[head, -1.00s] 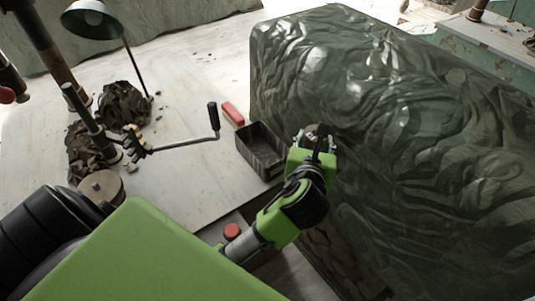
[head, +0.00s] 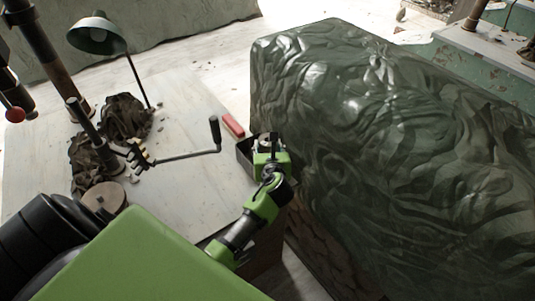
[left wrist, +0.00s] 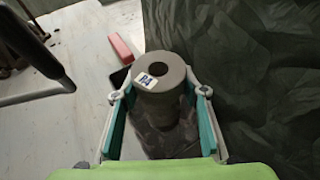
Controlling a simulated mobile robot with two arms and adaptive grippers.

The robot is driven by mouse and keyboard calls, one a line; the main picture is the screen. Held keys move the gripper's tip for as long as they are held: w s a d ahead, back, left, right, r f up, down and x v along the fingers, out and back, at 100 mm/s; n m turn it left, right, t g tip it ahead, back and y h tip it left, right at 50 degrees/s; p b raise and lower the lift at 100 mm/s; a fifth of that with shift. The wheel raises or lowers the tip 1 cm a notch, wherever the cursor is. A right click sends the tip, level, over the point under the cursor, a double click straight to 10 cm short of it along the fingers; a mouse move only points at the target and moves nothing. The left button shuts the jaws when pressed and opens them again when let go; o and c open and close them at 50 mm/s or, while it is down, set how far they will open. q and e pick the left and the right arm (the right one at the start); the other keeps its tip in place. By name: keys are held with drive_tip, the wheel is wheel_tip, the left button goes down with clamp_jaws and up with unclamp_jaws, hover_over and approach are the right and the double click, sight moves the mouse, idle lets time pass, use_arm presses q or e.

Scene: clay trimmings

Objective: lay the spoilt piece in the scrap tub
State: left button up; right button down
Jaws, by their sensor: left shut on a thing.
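A grey clay cylinder (left wrist: 172,82) with a hole through its top and a small marked label stands between the teal fingers of my left gripper (left wrist: 160,98) in the left wrist view. The gripper is shut on it. In the head view, my left gripper (head: 267,145) covers the right part of the dark scrap tub (head: 243,152), whose left side still shows at the table's right edge. In the left wrist view, a dark corner of the tub (left wrist: 121,77) shows beside the left finger. Whether the piece touches the tub is hidden. My right gripper is not in view.
A red block (head: 233,126) lies just behind the tub. A crank-handled tool (head: 185,156), a lamp (head: 95,36), brown crumpled lumps (head: 124,117) and a round disc (head: 103,197) are on the table to the left. A large green draped bulk (head: 400,150) rises close on the right.

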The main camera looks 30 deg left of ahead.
use_arm(q)
wheel_tip(320, 180, down, 2)
drive_tip(key=shift+f, duration=0.6)
drive_tip(key=o, duration=1.6)
drive_tip(key=shift+s+f, duration=0.1)
drive_tip(key=shift+f, duration=0.1)
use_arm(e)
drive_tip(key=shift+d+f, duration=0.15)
use_arm(q)
drive_tip(key=shift+r, duration=0.1)
drive_tip(key=shift+s+d, duration=0.1)
drive_tip(key=b+v, duration=0.1)
drive_tip(key=v, duration=1)
drive_tip(key=shift+s+d+r, duration=0.2)
drive_tip(key=shift+s+r, duration=0.05)
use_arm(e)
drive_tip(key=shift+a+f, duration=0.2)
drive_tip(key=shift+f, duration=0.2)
